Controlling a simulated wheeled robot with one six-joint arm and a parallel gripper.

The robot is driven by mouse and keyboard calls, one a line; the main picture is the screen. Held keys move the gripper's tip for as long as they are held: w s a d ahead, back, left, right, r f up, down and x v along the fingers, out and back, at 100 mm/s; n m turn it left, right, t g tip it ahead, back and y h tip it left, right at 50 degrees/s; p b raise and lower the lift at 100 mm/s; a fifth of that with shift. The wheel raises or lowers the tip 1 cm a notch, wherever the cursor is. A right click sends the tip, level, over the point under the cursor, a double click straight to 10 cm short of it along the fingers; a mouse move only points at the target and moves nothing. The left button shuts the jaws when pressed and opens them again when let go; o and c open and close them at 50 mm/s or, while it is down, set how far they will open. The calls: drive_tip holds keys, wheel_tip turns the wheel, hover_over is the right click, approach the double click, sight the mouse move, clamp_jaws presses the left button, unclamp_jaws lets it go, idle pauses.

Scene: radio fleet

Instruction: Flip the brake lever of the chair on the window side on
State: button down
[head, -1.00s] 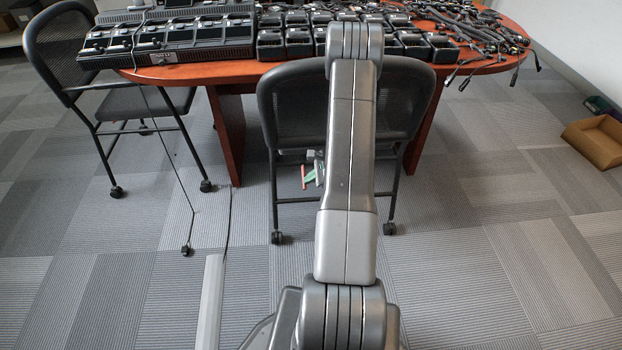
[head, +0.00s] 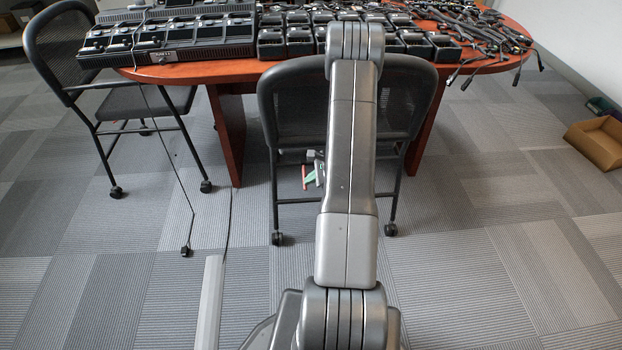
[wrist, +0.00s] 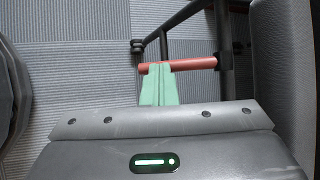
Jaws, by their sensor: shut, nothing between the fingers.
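The chair (head: 350,110) straight ahead stands at the table with its back towards me; my arm hides part of it. Its red brake lever (head: 304,177) shows low beside the seat. In the wrist view the red lever (wrist: 190,65) sticks out sideways from a dark joint on the chair frame. My gripper (wrist: 160,70), with green fingers, is shut and empty. Its tips are at the lever's free end, overlapping it; I cannot tell whether they press on it. The green fingers also show small in the head view (head: 310,175). Whether the lever is on is unclear.
A second chair (head: 125,102) stands at the left. The wooden table (head: 225,75) carries chargers (head: 190,35), radio gear and cables (head: 475,35). A thin cord (head: 175,165) hangs to the floor at left. A cardboard box (head: 598,142) lies at the right.

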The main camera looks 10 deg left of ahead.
drive_tip(key=s+p+v, duration=0.1)
drive_tip(key=p+v, duration=0.2)
drive_tip(key=v, duration=1.1)
drive_tip(key=shift+s+d+f, duration=0.2)
drive_tip(key=shift+d+f, duration=0.05)
drive_tip(key=shift+f, duration=0.1)
drive_tip(key=w+b+x, duration=0.1)
drive_tip(key=b+x, duration=0.2)
drive_tip(key=x, duration=1.1)
drive_tip(key=shift+w+a+r, duration=0.2)
drive_tip(key=shift+a+r, duration=0.15)
drive_tip(key=shift+s+r, duration=0.1)
